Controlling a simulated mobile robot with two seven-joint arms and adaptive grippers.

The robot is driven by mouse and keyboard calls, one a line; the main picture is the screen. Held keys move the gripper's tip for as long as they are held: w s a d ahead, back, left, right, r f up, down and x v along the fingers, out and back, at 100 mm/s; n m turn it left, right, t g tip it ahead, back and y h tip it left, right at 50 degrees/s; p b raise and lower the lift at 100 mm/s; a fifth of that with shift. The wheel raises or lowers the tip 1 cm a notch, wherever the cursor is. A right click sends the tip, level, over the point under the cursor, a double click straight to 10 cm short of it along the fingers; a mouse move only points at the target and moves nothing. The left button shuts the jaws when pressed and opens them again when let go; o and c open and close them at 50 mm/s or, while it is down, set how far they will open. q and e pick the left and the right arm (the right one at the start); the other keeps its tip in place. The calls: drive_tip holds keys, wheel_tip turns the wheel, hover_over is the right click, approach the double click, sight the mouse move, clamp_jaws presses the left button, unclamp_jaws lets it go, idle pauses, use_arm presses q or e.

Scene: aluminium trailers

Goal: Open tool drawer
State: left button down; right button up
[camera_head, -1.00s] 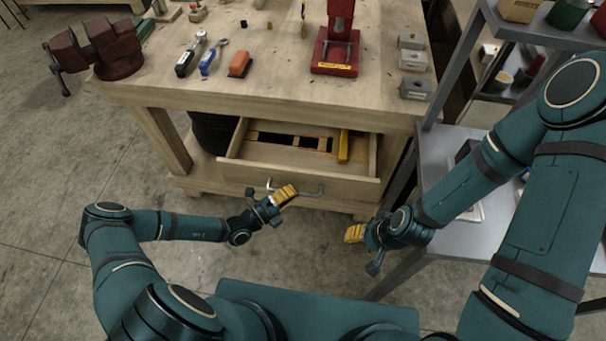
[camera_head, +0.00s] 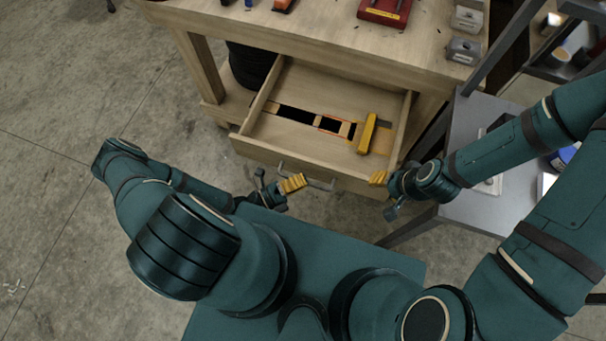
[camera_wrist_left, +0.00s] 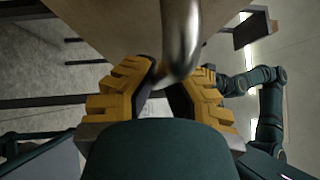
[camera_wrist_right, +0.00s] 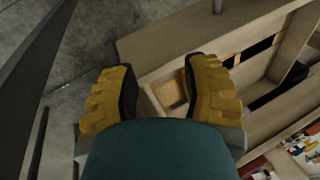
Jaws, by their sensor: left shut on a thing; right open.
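The wooden tool drawer (camera_head: 262,150) stands pulled out from under the workbench, its inside visible. Its metal bar handle (camera_head: 322,184) is on the front panel and shows large in the left wrist view (camera_wrist_left: 180,35). My left gripper (camera_head: 292,184) is shut on the handle, with its yellow fingers on both sides of the bar (camera_wrist_left: 172,90). My right gripper (camera_head: 379,178) is open and empty near the drawer's right front corner. In the right wrist view its fingers (camera_wrist_right: 160,95) are apart with wooden parts beyond them.
A yellow tool (camera_head: 368,133) lies in the drawer beside dark cutouts. The workbench top (camera_head: 330,30) is above, with a red device (camera_head: 385,10) and grey blocks (camera_head: 463,50). A grey shelf (camera_head: 475,200) stands close on the right. The floor at left is clear.

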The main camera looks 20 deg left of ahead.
use_arm(q)
drive_tip(key=shift+d, duration=0.15)
drive_tip(key=c, duration=1)
unclamp_jaws()
drive_tip(key=shift+s+a, duration=0.25)
drive_tip(key=shift+a, duration=0.05)
drive_tip(key=v, duration=1.1)
drive_tip(key=shift+s+a, duration=0.1)
